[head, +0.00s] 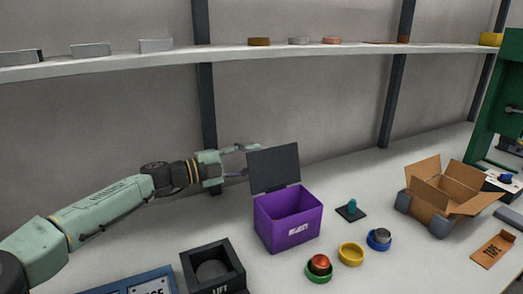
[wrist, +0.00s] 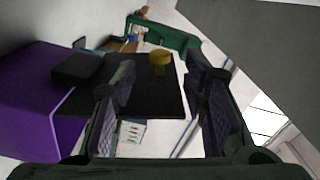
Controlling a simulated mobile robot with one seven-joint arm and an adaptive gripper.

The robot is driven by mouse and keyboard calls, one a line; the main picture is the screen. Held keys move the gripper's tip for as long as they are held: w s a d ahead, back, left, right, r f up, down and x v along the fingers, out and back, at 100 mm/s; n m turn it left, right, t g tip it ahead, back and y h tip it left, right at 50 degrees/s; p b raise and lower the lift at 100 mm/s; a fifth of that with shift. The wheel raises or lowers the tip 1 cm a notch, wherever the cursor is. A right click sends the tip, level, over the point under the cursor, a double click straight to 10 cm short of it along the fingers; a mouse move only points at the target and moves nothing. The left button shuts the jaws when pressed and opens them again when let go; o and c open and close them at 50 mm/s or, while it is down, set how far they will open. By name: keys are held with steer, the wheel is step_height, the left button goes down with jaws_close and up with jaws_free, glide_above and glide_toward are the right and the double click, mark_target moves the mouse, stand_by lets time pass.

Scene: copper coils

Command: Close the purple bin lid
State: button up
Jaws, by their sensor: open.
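The purple bin (head: 288,232) stands on the table with its top open. Its dark grey lid (head: 274,168) is raised, standing nearly upright from the bin's back edge. My gripper (head: 247,160) is at the left of the lid, partly behind it, with its fingers apart. In the wrist view the purple bin (wrist: 35,100) fills the left side, and the dark lid (wrist: 165,105) spans the space beyond the open fingers of my gripper (wrist: 162,88). Nothing is held between them. I cannot tell whether a finger touches the lid.
A black box (head: 212,268) stands front left of the bin. A red button (head: 319,264), a yellow ring (head: 351,254) and a blue-based knob (head: 379,239) lie to the right. An open cardboard box (head: 437,202) is farther right. A shelf (head: 225,54) runs above.

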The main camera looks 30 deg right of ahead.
mark_target(262, 155)
steer(key=shift+d+p, duration=0.45)
steer(key=shift+d, duration=1.5)
steer(key=shift+c, duration=0.4)
jaws_close()
